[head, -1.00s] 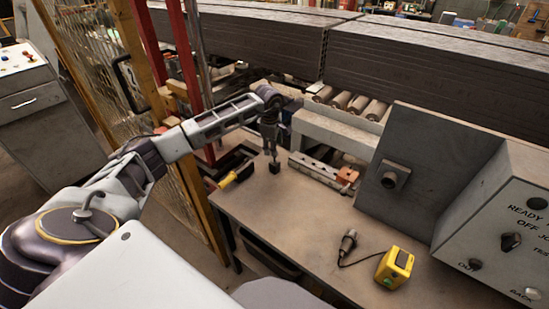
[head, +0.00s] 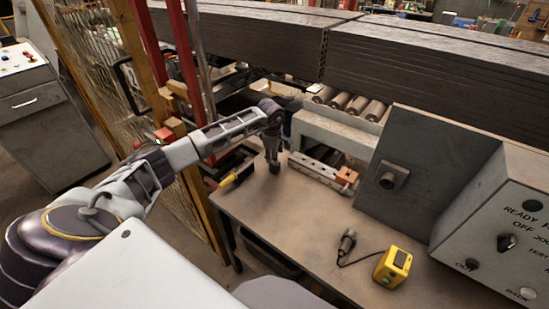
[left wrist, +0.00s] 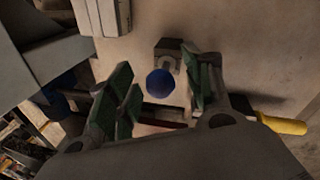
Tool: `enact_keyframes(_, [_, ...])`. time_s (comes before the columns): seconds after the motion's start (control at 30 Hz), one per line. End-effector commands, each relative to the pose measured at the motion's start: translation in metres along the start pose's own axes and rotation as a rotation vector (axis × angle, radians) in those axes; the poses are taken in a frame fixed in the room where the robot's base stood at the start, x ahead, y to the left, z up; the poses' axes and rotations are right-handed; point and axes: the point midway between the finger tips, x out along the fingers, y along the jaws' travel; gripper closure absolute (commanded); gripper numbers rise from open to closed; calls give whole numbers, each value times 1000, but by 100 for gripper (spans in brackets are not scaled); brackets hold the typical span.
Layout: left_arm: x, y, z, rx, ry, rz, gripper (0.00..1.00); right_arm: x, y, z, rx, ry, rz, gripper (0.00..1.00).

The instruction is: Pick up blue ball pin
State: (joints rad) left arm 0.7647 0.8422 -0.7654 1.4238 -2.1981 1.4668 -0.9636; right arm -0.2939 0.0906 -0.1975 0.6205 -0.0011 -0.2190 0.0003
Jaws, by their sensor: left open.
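The blue ball pin shows in the left wrist view as a blue ball (left wrist: 160,83) with a pale shank and a dark square block (left wrist: 168,47) at its far end. It lies between the two green-padded fingers of my left gripper (left wrist: 155,85), which stand apart, with a gap on each side of the ball. In the head view my left gripper (head: 274,163) points down at the far left part of the bench (head: 290,215), and the pin is hidden or too small to make out there. My right gripper is in neither view.
A yellow-handled tool (head: 229,180) lies by a dark tray left of the gripper. A metal rail with an orange block (head: 346,175) is to its right. A yellow device (head: 393,267) and a corded black part (head: 348,240) are nearer. The middle of the bench is clear.

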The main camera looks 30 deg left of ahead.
Motion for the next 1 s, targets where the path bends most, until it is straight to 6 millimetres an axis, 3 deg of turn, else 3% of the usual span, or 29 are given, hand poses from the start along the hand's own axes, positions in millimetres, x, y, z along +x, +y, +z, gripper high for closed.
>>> enact_keyframes(0.37, [0, 0, 0, 0, 0, 0, 49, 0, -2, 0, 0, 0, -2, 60])
enact_keyframes(0.77, [0, 0, 0, 0, 0, 0, 98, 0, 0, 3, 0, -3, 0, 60])
enact_keyframes(1.0, [0, 0, 0, 0, 0, 0, 100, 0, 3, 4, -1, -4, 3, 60])
